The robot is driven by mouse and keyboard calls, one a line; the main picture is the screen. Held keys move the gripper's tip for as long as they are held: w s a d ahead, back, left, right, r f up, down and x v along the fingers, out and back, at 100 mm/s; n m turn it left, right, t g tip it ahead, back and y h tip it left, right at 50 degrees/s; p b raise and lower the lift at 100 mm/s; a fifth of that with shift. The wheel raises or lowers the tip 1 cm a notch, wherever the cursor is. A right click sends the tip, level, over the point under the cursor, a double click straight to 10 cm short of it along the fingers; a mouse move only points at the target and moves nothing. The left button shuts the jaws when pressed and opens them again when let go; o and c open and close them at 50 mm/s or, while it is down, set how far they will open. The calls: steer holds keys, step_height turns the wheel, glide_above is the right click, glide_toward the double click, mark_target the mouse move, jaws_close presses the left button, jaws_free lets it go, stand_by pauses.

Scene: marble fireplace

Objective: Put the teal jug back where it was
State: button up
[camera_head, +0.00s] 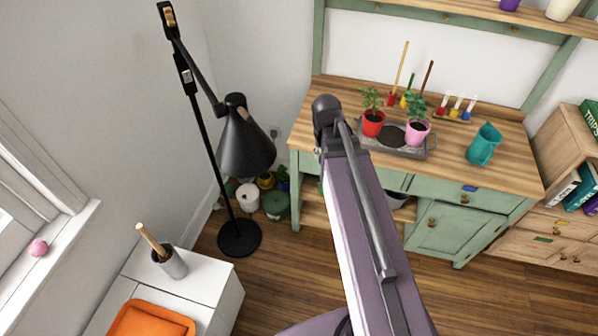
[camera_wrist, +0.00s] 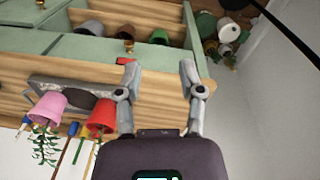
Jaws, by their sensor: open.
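The teal jug (camera_head: 484,145) stands upright on the right part of the wooden top of the green potting bench (camera_head: 463,180), in the head view. It is out of sight in the wrist view. My gripper (camera_wrist: 158,72) shows in the wrist view with its two fingers spread apart and nothing between them. It is over the bench, near the tray and the pots. In the head view my gripper is hidden by my arm, and it is apart from the jug.
A grey tray (camera_head: 430,148) holds a red pot (camera_head: 373,124) and a pink pot (camera_head: 417,134), left of the jug. Small coloured vials (camera_head: 455,110) stand behind. A black floor lamp (camera_head: 245,145) is left of the bench. A wooden cabinet with books (camera_head: 565,130) stands right.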

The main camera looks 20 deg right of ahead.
steer(key=s+a+n, duration=0.4)
steer(key=a, duration=0.5)
steer(key=shift+a+y, duration=0.2)
steer(key=shift+y, duration=0.2)
